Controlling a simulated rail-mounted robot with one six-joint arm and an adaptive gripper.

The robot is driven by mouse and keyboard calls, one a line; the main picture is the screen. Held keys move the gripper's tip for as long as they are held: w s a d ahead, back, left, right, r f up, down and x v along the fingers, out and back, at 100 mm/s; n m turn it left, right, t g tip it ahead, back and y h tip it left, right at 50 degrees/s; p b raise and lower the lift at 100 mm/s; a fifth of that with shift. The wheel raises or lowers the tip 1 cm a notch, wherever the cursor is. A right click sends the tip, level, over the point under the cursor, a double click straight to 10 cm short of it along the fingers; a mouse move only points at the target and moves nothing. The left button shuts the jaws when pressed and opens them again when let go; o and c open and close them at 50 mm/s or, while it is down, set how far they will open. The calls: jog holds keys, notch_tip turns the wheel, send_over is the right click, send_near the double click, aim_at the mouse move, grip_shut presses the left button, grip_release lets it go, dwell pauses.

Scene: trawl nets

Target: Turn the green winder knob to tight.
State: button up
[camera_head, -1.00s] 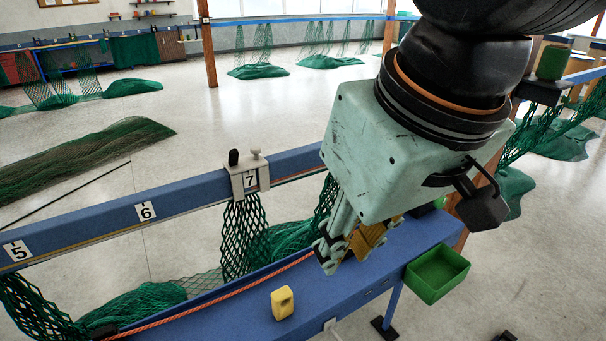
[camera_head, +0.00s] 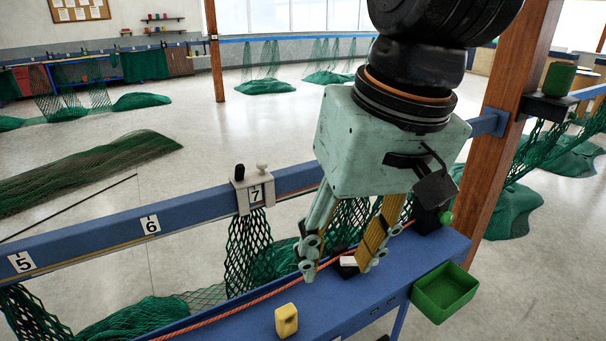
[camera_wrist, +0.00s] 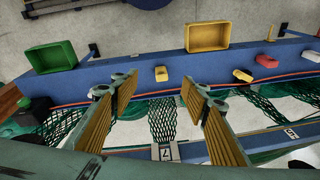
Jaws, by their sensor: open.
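A small green knob (camera_head: 446,218) sits on a black box (camera_head: 428,216) at the right end of the blue bench, beside the wooden post. It also seems to show at the far left of the wrist view (camera_wrist: 24,102). My gripper (camera_head: 338,268) is open and empty, above the bench to the left of the knob and apart from it. In the wrist view my gripper (camera_wrist: 160,95) has its fingers spread wide over the bench and net. The knob's setting marks are too small to read.
A yellow block (camera_head: 286,320) and a small white-and-dark item (camera_head: 348,261) lie on the blue bench (camera_head: 375,290). A green tray (camera_head: 444,292) hangs at its front. An orange rope runs along it. A blue rail (camera_head: 190,212) stands behind; the wooden post (camera_head: 505,120) is at right.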

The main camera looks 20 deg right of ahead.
jog(key=w+d+f+m+g+y+b, duration=0.1)
jog(key=w+d+f+m+y, duration=0.25)
jog(key=w, duration=0.35)
jog(key=w+d+f+m+g+y, duration=0.1)
jog(key=w+d+f+m+y, duration=0.15)
jog(key=w+f+m, duration=0.35)
jog(key=w+d+f+m+t+y, duration=0.1)
jog(key=w+d+m+t+y, duration=0.15)
jog(key=w+d, duration=0.4)
jog(key=m+t+h+b, duration=0.2)
jog(key=m+t+h, duration=0.6)
jog(key=m+t, duration=1)
send_near(450, 219)
jog(key=s+d+r+m+g, duration=0.1)
jog(key=s+r+m+g, duration=0.15)
jog(key=s, duration=0.25)
jog(key=shift+w+f+m, duration=0.15)
jog(key=shift+w+m, duration=0.05)
jog(key=shift+m, duration=0.15)
jog(key=shift+w, duration=0.2)
jog(key=shift+w+a+b, duration=0.2)
jog(key=shift+w+b, duration=0.1)
jog(key=shift+w, duration=1.9)
jog(key=shift+w+a+b, duration=0.2)
jog(key=shift+w+b, duration=0.1)
jog(key=shift+w, duration=1.9)
jog(key=shift+w+a+b, duration=0.2)
jog(key=shift+w+b, duration=0.1)
jog(key=shift+w, duration=1.95)
